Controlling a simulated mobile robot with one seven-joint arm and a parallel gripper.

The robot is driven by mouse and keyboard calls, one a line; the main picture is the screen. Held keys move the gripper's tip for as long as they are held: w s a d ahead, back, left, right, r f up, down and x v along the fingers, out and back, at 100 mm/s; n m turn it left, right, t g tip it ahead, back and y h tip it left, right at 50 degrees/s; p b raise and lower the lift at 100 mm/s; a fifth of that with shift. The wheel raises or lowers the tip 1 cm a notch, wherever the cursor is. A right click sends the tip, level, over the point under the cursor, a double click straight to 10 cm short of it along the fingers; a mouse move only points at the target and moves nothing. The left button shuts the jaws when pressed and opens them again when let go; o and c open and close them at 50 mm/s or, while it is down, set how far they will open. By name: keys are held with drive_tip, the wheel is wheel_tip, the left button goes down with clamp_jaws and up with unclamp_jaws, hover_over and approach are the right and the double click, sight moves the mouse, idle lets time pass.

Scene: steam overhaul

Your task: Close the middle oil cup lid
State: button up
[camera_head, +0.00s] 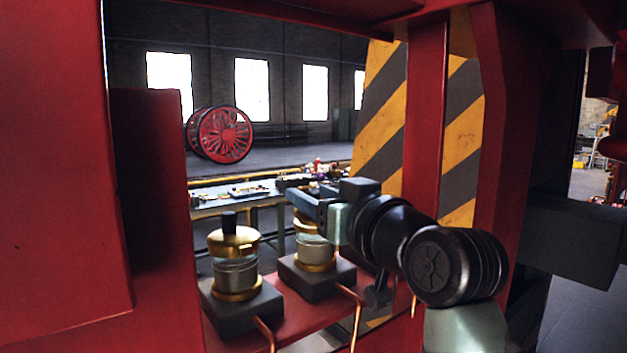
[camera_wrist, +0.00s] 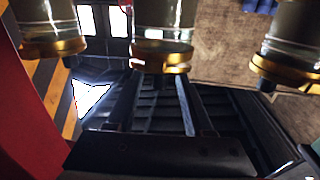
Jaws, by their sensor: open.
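Two oil cups show in the head view, each with a glass body, gold fittings and a dark square base. The left one (camera_head: 236,272) has a gold lid with a black knob. The other cup (camera_head: 316,252) stands right of it, its top partly hidden by my gripper (camera_head: 303,203). My gripper is open at the upper part of that cup; contact is unclear. In the wrist view, three cups hang in from the top edge, and the middle one (camera_wrist: 162,62) has gold at its lower end. I cannot tell how far its lid stands open.
A red frame post (camera_head: 425,120) and a yellow-and-black striped panel (camera_head: 382,130) stand close to my arm. Copper pipes (camera_head: 350,295) rise before the cups. A workbench (camera_head: 245,200) with small items stands behind, and a red wheel (camera_head: 224,135) farther back.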

drive_tip(key=shift+w+a, duration=0.2)
drive_tip(key=shift+w, duration=0.1)
clamp_jaws()
drive_tip(key=shift+w+a+r+g+h+p, duration=0.15)
drive_tip(key=shift+g+h+p, duration=0.25)
drive_tip(key=shift+p, duration=0.65)
drive_tip(key=shift+w+f+g+p, duration=0.1)
drive_tip(key=shift+f+g+p, duration=0.25)
drive_tip(key=shift+g+p, duration=0.45)
drive_tip(key=shift+f+h, duration=0.3)
drive_tip(key=shift+f, duration=0.05)
